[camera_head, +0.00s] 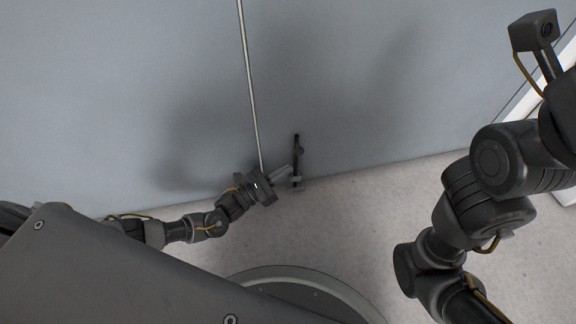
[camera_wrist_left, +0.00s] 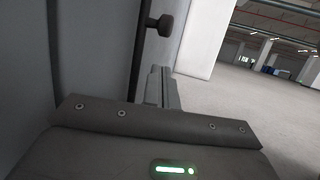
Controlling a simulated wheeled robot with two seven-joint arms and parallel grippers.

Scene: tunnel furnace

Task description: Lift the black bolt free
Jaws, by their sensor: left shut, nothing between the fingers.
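In the left wrist view the bolt (camera_wrist_left: 138,50) runs up and down, with a dark round knob (camera_wrist_left: 161,25) sticking out to the right. My left gripper (camera_head: 288,171) is just left of the bolt; its fingers, also in the left wrist view (camera_wrist_left: 160,85), are shut and empty. The fingertips are close to the bolt; contact cannot be told. My right arm shows at the right, its fingers out of view.
A large grey panel (camera_head: 140,90) fills the upper part of the head view, with a pale narrow strip (camera_head: 250,80) running down it left of the bolt. Pale floor (camera_head: 350,230) lies below. The left wrist view shows an open hall floor (camera_wrist_left: 250,100) at the right.

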